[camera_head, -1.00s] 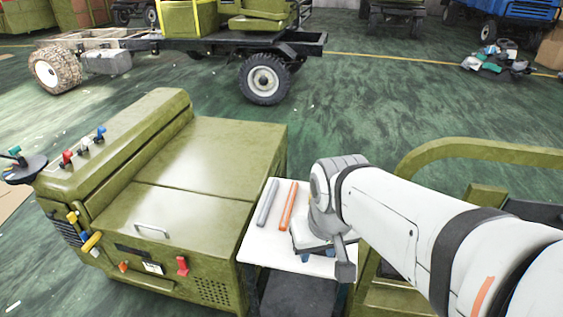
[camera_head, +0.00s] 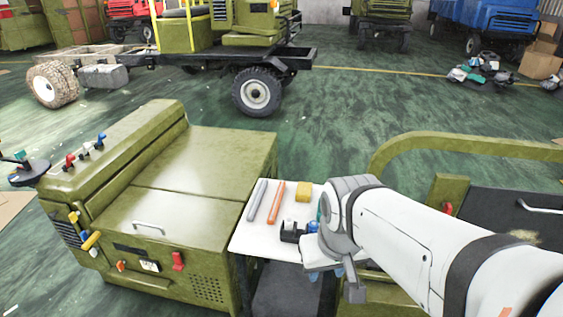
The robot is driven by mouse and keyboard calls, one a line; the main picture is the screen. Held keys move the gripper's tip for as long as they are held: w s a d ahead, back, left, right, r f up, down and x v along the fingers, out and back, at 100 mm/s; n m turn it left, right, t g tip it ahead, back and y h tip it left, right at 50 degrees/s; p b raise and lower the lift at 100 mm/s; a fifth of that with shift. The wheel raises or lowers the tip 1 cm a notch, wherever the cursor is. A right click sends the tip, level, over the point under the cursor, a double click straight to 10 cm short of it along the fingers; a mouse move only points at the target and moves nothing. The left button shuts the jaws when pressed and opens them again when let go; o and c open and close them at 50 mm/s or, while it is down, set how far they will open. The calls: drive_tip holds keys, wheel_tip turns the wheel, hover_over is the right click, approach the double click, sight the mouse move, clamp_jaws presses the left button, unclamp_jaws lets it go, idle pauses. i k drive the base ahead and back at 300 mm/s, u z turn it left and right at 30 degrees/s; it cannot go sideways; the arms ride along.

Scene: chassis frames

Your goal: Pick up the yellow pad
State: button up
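The yellow pad (camera_head: 303,191) is a small block near the far edge of a white-topped table (camera_head: 250,240). It lies just right of an orange rod and is in full view. My gripper (camera_head: 326,272) is at the near right side of the table, apart from the pad and closer to the camera. It points down. My arm's end hides most of its fingers, so I cannot tell whether they are open or shut.
A grey rod (camera_head: 257,200) and an orange rod (camera_head: 276,202) lie left of the pad. A dark object (camera_head: 292,231) stands between the pad and my gripper. A green machine (camera_head: 190,190) borders the table's left side.

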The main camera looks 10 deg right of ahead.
sight(304, 190)
drive_tip(key=i, duration=0.85)
drive_tip(key=u, duration=0.05)
